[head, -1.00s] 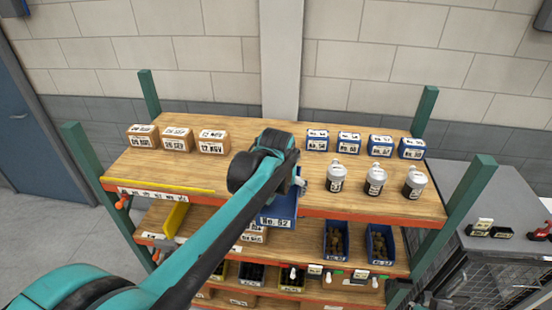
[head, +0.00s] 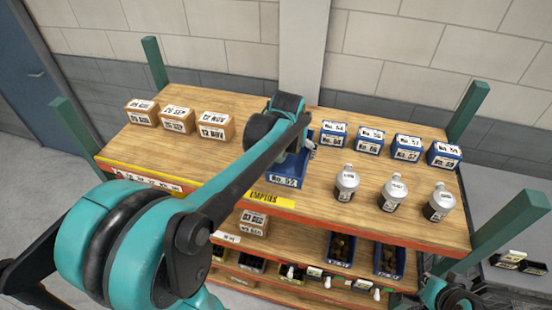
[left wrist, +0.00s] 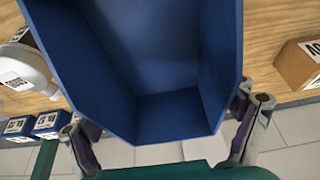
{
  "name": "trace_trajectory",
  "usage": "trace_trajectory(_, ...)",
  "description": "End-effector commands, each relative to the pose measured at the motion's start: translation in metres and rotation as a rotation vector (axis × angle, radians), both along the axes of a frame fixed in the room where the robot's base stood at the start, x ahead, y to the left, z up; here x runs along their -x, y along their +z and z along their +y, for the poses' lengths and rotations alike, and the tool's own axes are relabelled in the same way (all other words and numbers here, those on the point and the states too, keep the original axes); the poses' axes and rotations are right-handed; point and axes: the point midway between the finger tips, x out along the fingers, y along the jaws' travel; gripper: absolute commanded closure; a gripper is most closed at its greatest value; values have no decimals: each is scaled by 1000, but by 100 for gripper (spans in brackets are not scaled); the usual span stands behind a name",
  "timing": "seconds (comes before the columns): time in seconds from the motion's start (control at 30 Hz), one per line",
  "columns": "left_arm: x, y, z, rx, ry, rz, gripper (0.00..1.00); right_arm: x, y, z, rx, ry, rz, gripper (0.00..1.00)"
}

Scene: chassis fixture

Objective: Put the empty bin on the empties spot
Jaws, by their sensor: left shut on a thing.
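The blue bin labelled No. 52 (head: 287,181) is at the front middle of the top shelf, just behind the yellow EMPTIES label (head: 263,198). Whether it rests on the board or hovers slightly is unclear. Its inside looks empty in the left wrist view (left wrist: 165,60). My left gripper (left wrist: 168,135) is shut on the bin, with finger parts showing at both sides; in the head view my arm hides most of the grip. My right gripper (head: 450,298) is low at the right edge, partly cut off, its jaws unclear.
Cardboard boxes with date labels (head: 178,120) stand at the left of the top shelf (head: 225,165). Filled blue bins (head: 340,249) sit on the shelf below. Green posts (head: 467,110) rise at the corners.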

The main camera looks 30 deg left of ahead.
Motion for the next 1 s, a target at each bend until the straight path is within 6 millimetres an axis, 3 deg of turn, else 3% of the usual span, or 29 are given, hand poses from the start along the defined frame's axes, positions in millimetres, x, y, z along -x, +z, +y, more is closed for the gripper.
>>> trace_trajectory(0.1,-1,-16,30,1,5,-1,43,0,6,0,0,0,0,100)
trace_trajectory(0.3,-1,-35,60,1,3,-1,43,0,9,0,0,0,0,100)
trace_trajectory(0.43,-1,-41,65,-1,-1,-1,43,0,10,0,0,0,0,100)
trace_trajectory(0.7,-2,-76,65,-1,-1,-1,43,0,15,0,0,0,0,100)
trace_trajectory(1.0,-1,-79,64,-1,-1,-1,43,0,14,0,0,0,0,100)
